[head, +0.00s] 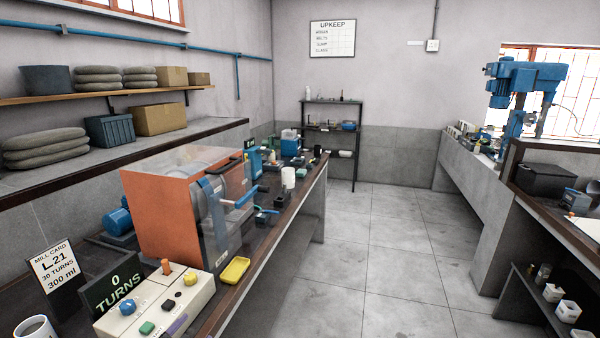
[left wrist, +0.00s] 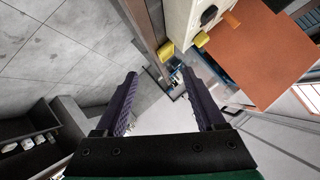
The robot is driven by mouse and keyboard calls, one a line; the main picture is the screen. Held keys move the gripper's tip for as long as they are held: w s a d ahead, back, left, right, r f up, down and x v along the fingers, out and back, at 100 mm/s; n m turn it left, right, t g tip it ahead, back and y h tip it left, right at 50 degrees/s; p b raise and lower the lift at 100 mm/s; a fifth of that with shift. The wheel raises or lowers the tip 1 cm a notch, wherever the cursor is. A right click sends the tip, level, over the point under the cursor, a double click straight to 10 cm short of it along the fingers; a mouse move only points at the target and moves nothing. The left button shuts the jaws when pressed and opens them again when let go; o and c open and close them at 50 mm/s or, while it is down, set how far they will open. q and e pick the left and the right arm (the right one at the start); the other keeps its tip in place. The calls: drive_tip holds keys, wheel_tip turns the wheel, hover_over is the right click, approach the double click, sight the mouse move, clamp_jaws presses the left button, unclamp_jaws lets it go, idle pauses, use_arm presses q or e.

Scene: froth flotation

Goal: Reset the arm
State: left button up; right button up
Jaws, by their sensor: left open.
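My left gripper (left wrist: 159,75) shows in the left wrist view with its two purple ridged fingers wide apart. It is open, and nothing is held between the fingers. In the head view, a small purple piece at the bottom edge, over the control box, looks like one of its fingertips; the rest of that arm is out of frame. The control box (head: 150,305) with coloured knobs also shows at the top of the left wrist view (left wrist: 208,14). My right gripper is in neither view.
A yellow tray (head: 235,270) lies beside the control box near the bench edge. An orange-sided mill (head: 160,215) stands behind it. A mill card (head: 52,272), a "0 TURNS" display (head: 115,291) and a mug (head: 36,327) are at left. The tiled floor aisle (head: 380,250) is clear.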

use_arm(q)
drive_tip(key=s+f+n+g+h, duration=0.1)
drive_tip(key=s+f+n+g, duration=0.25)
drive_tip(key=s+f, duration=0.35)
drive_tip(key=s+f+n+g, duration=0.2)
drive_tip(key=s+f+g, duration=0.3)
drive_tip(key=s, duration=0.5)
drive_tip(key=s+f+g, duration=0.1)
drive_tip(key=s+f, duration=0.1)
drive_tip(key=f, duration=1.1)
drive_tip(key=s+f+g, duration=0.1)
drive_tip(key=s+f, duration=0.1)
drive_tip(key=f, duration=1.2)
drive_tip(key=s+a+f, duration=0.1)
drive_tip(key=s+f, duration=0.4)
drive_tip(key=s, duration=0.2)
drive_tip(key=s+a+f, duration=0.2)
drive_tip(key=s+f, duration=0.4)
drive_tip(key=s, duration=0.2)
drive_tip(key=shift+s+a+f+g, duration=0.2)
drive_tip(key=shift+s+a+g, duration=0.05)
drive_tip(key=shift+g, duration=0.1)
